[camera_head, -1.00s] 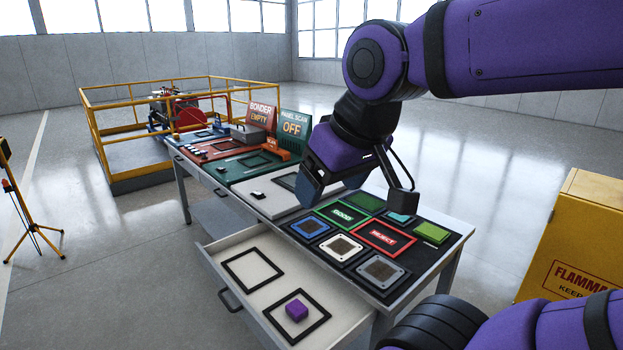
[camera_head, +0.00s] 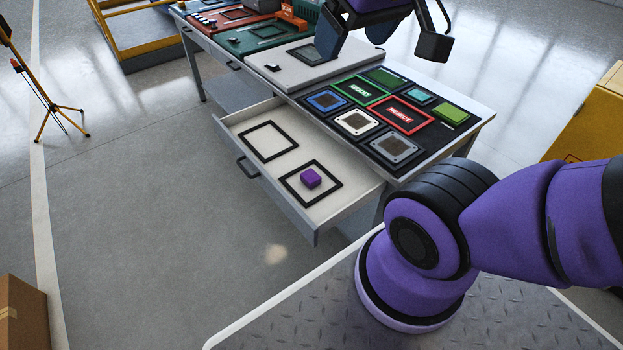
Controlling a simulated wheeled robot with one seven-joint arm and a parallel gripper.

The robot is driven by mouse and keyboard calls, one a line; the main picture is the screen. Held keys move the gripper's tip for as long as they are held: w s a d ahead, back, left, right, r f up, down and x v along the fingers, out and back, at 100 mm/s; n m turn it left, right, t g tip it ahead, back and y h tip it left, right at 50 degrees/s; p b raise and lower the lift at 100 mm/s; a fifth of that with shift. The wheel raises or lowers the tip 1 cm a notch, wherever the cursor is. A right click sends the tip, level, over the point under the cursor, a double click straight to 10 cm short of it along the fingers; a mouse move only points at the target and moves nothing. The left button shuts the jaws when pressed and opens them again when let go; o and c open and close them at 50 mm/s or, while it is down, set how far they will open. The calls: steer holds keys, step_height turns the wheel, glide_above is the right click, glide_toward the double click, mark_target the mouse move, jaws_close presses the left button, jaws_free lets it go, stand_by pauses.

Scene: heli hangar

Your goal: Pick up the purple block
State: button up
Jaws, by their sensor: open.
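The purple block (camera_head: 311,178) lies in the open drawer (camera_head: 263,177), inside the nearer of two black square frames (camera_head: 336,183) on the drawer floor. My gripper (camera_head: 382,50) is at the top of the view, above the table and up and to the right of the block. Its two fingers are wide apart, with nothing seen between them. The upper part of the gripper is cut off by the picture edge.
The table (camera_head: 466,128) carries a black mat with GOOD (camera_head: 359,90) and REJECT (camera_head: 403,115) frames and several coloured tiles. A yellow cabinet (camera_head: 592,125) stands at right, a tripod (camera_head: 46,97) at left, and a cardboard box (camera_head: 22,315) at lower left. Floor before the drawer is clear.

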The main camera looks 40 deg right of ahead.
steer(key=shift+o, duration=0.5)
steer(key=g, duration=0.3)
glide_above(311, 176)
steer(key=s, duration=0.1)
step_height(311, 176, down, 46)
steer(key=shift+s+d+f, duration=0.1)
steer(key=shift+d+f, duration=0.05)
steer(key=shift+f, duration=0.5)
steer(key=shift+w+f, duration=0.25)
steer(key=shift+f, duration=1.4)
steer(key=shift+w+f, duration=0.2)
steer(key=shift+f, duration=1.5)
steer(key=shift+w+f, duration=0.25)
steer(key=shift+f, duration=1.4)
